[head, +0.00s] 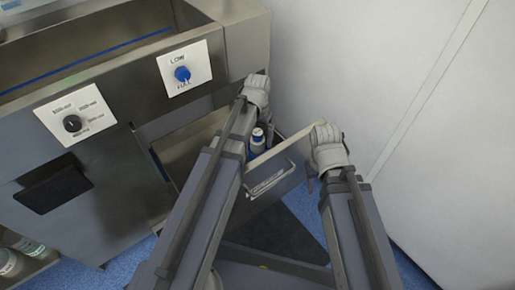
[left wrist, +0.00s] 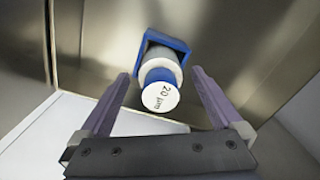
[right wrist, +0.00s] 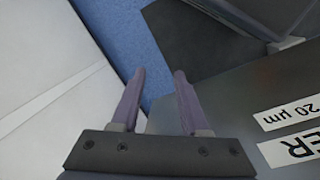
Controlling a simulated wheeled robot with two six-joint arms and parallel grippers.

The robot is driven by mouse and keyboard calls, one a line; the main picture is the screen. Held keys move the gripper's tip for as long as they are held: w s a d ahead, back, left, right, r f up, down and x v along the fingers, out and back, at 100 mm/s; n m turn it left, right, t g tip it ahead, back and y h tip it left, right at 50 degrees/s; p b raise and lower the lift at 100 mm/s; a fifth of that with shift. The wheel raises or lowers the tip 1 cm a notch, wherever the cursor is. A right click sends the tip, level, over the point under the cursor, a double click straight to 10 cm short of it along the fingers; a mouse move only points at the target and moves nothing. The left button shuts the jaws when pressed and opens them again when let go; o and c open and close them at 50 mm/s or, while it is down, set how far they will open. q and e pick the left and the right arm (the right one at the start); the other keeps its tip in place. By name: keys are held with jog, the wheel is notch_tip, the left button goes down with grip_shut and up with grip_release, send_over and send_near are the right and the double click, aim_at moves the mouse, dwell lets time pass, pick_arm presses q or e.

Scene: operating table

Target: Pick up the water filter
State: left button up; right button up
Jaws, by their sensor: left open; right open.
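The water filter (head: 257,141) is a white and blue cylinder inside the open drawer (head: 272,176). In the left wrist view the filter (left wrist: 161,82) shows its white round end marked "20 µm", with a blue square holder behind it. My left gripper (left wrist: 160,76) is open, with one finger on each side of the filter and gaps visible. In the head view its fingers are mostly hidden behind my arm. My right gripper (right wrist: 160,73) is open and empty beside the drawer's outer front, which carries a "20 µm" label (right wrist: 290,112).
The drawer belongs to a steel cabinet (head: 110,150) with a knob panel (head: 75,122) and a blue "LOW/FULL" dial (head: 183,74). A pale wall (head: 370,70) stands close on the right. Bottles (head: 12,262) sit on a low shelf at left. Blue floor lies below.

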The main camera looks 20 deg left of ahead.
pick_arm(q)
grip_shut()
dwell(0.7)
